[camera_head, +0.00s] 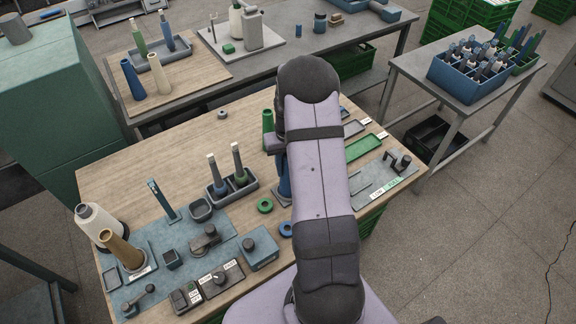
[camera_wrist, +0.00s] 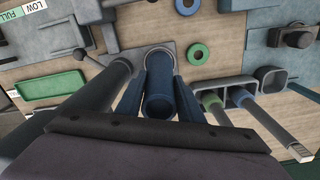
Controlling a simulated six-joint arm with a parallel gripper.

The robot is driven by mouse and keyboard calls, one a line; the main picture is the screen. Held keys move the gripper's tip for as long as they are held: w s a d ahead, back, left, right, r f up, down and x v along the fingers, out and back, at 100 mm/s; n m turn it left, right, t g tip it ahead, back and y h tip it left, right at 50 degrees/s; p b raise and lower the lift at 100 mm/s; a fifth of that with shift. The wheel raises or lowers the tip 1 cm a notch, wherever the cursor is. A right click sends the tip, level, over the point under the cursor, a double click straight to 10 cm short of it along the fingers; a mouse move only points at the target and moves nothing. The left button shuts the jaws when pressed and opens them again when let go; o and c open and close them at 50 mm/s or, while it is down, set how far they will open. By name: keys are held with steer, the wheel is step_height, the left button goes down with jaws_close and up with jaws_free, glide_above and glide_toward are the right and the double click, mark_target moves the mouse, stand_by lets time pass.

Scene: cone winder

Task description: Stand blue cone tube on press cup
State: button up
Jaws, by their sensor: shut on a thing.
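My gripper (camera_wrist: 160,95) is shut on the blue cone tube (camera_wrist: 159,82), with one finger on each side of it. In the wrist view I look down along the tube, and its open upper end shows as a dark hole. The tube looks close to upright. A pale ring, which looks like the press cup (camera_wrist: 160,49), shows around its far end on a grey base plate (camera_wrist: 155,27). I cannot tell whether the tube touches the cup. In the head view only a strip of the blue tube (camera_head: 284,178) shows beside my arm, which hides the cup.
A dark post (camera_wrist: 100,95) rises close left of my gripper. A green ring (camera_wrist: 195,53) lies beside the base plate.

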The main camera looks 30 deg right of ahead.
steer(key=shift+f, duration=0.35)
steer(key=o, duration=1.1)
steer(key=shift+r, duration=0.15)
steer(key=shift+r+b, duration=1.3)
steer(key=shift+r, duration=2.25)
